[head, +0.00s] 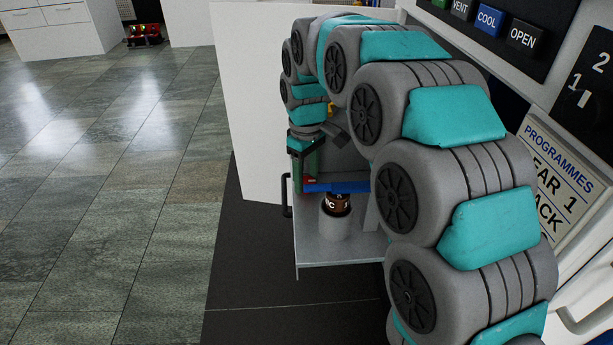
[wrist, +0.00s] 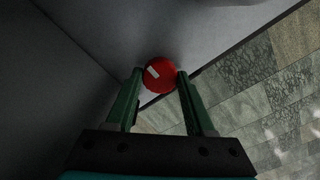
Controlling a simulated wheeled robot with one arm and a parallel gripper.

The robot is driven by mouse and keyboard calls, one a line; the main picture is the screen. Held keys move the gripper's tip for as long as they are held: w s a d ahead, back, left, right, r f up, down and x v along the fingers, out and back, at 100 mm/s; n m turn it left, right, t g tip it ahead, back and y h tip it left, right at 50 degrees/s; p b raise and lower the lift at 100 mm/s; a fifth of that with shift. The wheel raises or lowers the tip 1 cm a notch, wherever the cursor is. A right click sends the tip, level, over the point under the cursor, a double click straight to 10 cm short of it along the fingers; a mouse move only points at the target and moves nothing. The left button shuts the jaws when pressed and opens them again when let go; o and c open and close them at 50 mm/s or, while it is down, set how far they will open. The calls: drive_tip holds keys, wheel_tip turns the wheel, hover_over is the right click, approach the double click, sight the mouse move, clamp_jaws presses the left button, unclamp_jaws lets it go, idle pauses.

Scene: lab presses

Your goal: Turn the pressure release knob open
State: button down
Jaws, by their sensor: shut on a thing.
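The red round knob (wrist: 160,74) carries a short white mark that lies at a slant in the wrist view. My gripper (wrist: 160,76) has its two green fingers on either side of the knob, shut on it. In the head view my gripper (head: 309,175) is at the far end of my arm, inside the white machine, and a small red part of the knob (head: 310,180) shows between the fingers. The rest of the knob is hidden there by my gripper.
A blue bar (head: 345,187) lies just right of the gripper. Below it a brown bottle (head: 336,205) stands in a grey holder on a pale shelf (head: 335,256). A white door panel (head: 245,110) stands left. Control buttons (head: 489,20) are at upper right. The tiled floor at left is clear.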

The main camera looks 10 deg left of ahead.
sight(306, 181)
drive_tip(key=shift+c, duration=1.3)
unclamp_jaws()
drive_tip(key=shift+r, duration=0.1)
drive_tip(key=shift+r, duration=3.85)
